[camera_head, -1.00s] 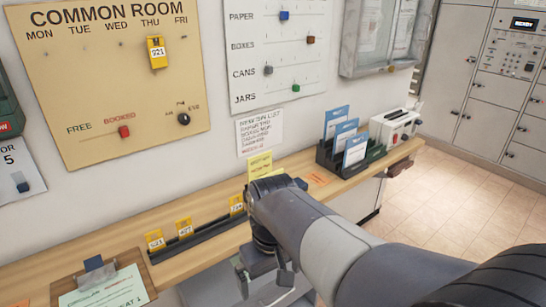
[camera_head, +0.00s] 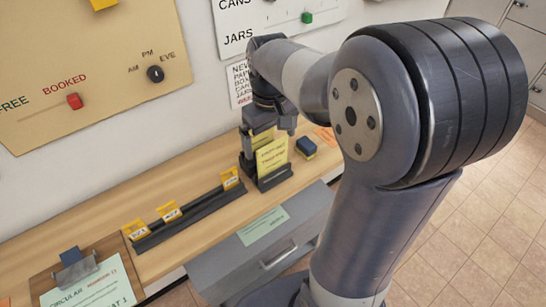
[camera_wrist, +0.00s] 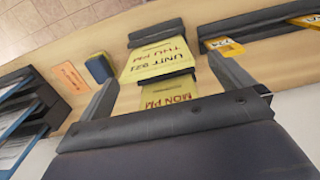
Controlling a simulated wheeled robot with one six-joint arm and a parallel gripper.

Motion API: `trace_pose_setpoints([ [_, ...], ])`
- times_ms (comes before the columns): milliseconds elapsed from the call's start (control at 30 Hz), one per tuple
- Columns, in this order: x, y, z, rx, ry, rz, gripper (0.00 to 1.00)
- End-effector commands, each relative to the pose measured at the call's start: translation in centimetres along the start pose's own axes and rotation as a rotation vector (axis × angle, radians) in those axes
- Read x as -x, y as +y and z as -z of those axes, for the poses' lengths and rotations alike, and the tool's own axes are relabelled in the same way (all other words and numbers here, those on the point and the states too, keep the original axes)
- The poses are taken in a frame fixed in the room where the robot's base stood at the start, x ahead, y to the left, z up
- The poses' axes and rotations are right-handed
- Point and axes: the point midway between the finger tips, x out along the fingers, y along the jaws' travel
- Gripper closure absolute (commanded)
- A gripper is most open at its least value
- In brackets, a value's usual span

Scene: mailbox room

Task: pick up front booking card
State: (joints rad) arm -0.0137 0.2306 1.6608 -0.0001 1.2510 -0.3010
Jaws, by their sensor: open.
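Two yellow booking cards stand one behind the other in a black holder (camera_head: 272,183) on the wooden counter. The front booking card (camera_head: 272,157) reads "UNIT 921 THU PM" in the wrist view (camera_wrist: 155,60). The rear card (camera_wrist: 167,92), marked "MON PM", is nearer the wall and partly hidden by my gripper. My gripper (camera_head: 268,132) is open above the holder, pointing down. In the wrist view its two fingers (camera_wrist: 162,68) stand apart, one on each side of the cards. No contact with the front card shows.
A black rail (camera_head: 187,222) with small yellow tags lies left of the holder. A blue and yellow block (camera_head: 306,147) sits to its right. A clipboard (camera_head: 90,280) lies at the front left. Below the counter is a grey drawer (camera_head: 270,252) with a green label.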

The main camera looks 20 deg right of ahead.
Motion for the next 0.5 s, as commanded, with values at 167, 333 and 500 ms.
trace_pose_setpoints([
  [167, -1.6, 0.2, -0.1, -0.001, -0.004, 0.001, 0.00],
  [333, -4.2, 0.5, -0.2, -0.001, -0.003, 0.001, 0.00],
  [500, -5.5, 0.5, -0.1, -0.001, 0.000, 0.000, 0.00],
])
